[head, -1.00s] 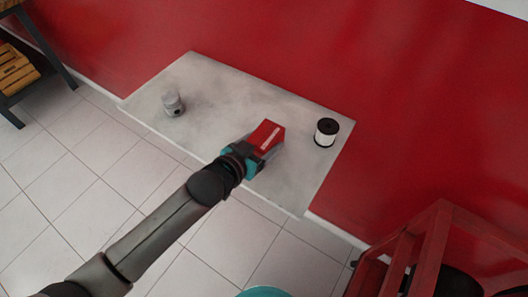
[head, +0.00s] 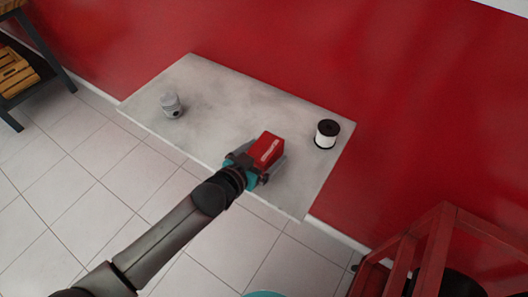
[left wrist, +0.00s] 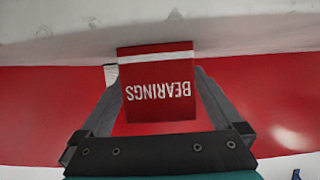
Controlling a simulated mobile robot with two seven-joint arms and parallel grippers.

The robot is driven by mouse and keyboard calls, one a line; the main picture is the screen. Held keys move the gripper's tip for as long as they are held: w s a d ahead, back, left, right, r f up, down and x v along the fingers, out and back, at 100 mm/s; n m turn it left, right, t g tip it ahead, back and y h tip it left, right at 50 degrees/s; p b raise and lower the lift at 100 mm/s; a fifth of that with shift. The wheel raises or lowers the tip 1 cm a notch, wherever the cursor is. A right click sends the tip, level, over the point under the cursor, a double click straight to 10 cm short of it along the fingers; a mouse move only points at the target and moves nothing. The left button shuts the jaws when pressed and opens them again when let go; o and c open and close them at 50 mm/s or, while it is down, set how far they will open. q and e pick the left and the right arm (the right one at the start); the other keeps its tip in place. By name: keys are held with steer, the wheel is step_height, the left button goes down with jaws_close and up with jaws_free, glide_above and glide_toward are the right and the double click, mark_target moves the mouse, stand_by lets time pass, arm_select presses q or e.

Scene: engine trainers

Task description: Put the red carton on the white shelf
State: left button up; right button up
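The red carton (head: 266,149) is at the front part of the white shelf (head: 235,105), a pale slab on the red wall. In the left wrist view the carton (left wrist: 158,90), with its BEARINGS lettering upside down, meets the shelf surface (left wrist: 230,32) at the top of the picture. My left gripper (head: 261,164) comes in over the shelf's front edge. My right gripper is not in view.
A grey metal piston (head: 171,104) stands on the shelf's left part. A white spool with black ends (head: 327,134) stands right of the carton. The shelf between piston and carton is clear. A red frame (head: 420,250) stands at the lower right.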

arm_select(q)
steer(key=shift+r, duration=0.15)
steer(key=p+v, duration=0.2)
steer(key=v, duration=1)
steer(key=s+a+f+n+g+y, duration=0.1)
steer(key=s+a+f+y, duration=0.2)
steer(key=f, duration=0.5)
steer(key=s+a+f+n+g+y, duration=0.1)
steer(key=s+a+f+g, duration=0.1)
steer(key=a+f, duration=0.55)
steer(key=s+a+f+n+g+y, duration=0.1)
steer(key=s+a+f+y, duration=0.15)
steer(key=f, duration=0.75)
steer(key=s+f+n+g, duration=0.1)
steer(key=s+f+g, duration=0.2)
steer(key=s, duration=0.9)
steer(key=s+a+f+g+y, duration=0.1)
steer(key=s+f+g, duration=0.1)
steer(key=s+f, duration=0.6)
steer(key=s, duration=0.4)
steer(key=shift+a+n+g, duration=0.3)
steer(key=shift+n+g, duration=0.1)
steer(key=shift+f, duration=0.1)
